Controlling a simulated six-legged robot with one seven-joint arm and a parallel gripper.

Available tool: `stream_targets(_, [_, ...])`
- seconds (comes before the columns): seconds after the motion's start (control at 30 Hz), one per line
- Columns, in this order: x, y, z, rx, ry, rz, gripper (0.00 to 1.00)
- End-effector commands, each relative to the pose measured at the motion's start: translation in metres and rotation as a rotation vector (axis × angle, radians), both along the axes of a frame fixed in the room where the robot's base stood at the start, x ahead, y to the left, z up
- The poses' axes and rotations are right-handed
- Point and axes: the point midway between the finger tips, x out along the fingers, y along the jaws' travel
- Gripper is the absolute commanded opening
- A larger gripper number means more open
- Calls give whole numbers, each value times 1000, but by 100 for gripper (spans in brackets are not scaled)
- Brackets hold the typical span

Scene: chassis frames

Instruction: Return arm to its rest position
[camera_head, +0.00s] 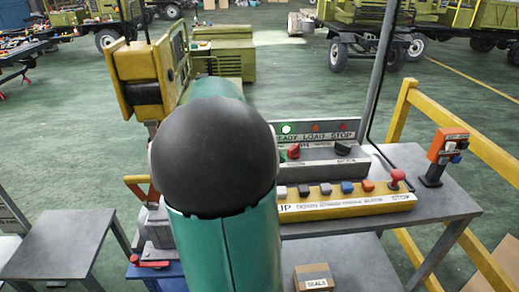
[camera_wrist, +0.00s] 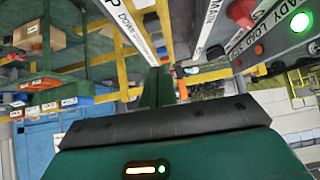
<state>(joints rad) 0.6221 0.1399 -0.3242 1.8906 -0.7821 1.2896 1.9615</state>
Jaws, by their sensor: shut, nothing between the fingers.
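My arm, green with a black rounded joint, rises through the middle of the head view and hides what lies behind it. My gripper is hidden in that view. In the wrist view my gripper (camera_wrist: 164,80) shows as narrow dark green fingers beyond the black-edged green wrist housing. The fingers are together, with nothing seen between them. The grey control panel (camera_head: 352,152) and the yellow button strip (camera_head: 345,205) stand on the workbench (camera_head: 440,208), right of my arm. The green READY lamp (camera_head: 286,129) is lit and also shows in the wrist view (camera_wrist: 301,22).
A SEALS box (camera_head: 314,278) lies at the bench front. An orange device (camera_head: 447,145) stands at its right end, near a yellow rail (camera_head: 480,160). A grey table (camera_head: 62,243) is at left. A yellow machine (camera_head: 138,80) stands close behind my arm. Green floor is open beyond.

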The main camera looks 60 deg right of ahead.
Motion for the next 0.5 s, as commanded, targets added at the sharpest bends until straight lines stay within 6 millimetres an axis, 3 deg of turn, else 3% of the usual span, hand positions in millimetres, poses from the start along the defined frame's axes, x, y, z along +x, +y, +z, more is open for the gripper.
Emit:
stream_targets(0.33, [2,2,0,7,-4,11,0])
stream_targets(0.43, [15,17,0,56,-22,93,0])
stream_targets(0.5, [33,39,1,121,-45,215,0])
